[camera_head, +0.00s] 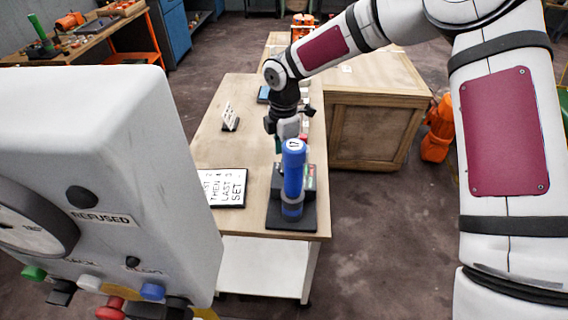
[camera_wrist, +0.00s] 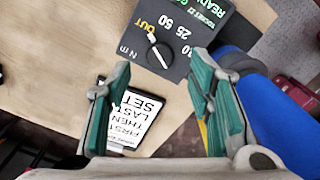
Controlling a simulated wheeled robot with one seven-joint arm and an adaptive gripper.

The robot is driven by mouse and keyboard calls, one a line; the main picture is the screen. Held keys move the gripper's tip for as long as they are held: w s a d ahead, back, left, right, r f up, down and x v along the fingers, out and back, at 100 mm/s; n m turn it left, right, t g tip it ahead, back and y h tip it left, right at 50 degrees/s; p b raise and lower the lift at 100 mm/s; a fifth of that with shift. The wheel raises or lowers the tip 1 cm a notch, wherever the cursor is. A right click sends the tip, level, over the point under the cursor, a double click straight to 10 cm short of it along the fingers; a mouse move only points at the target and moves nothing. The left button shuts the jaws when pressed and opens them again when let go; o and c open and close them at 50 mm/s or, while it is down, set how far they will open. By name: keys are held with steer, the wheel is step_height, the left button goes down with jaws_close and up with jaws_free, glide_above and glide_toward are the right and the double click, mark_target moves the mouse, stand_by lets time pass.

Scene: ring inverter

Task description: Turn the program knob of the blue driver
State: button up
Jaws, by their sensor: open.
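The blue driver (camera_head: 293,175) stands upright on a dark base near the table's front end, with "17" on its top. Its blue body also shows at the right of the wrist view (camera_wrist: 268,115). The dark panel (camera_wrist: 205,25) has markings "N m", "OUT", "25" and "50" and green lettering. The round black program knob (camera_wrist: 152,57) with a white pointer line sits on this panel. My gripper (camera_wrist: 160,62) is open, its teal fingers either side of the knob in the picture and apart from it. In the head view my gripper (camera_head: 285,128) is just behind the driver, partly hidden.
A white card (camera_head: 222,187) with order text lies left of the driver. A small standing card (camera_head: 230,117) is farther back. A large grey device (camera_head: 100,150) marked "REFUSED" fills the left foreground. A wooden crate (camera_head: 370,130) stands right of the table.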

steer(key=shift+f, duration=2.1)
jaws_close()
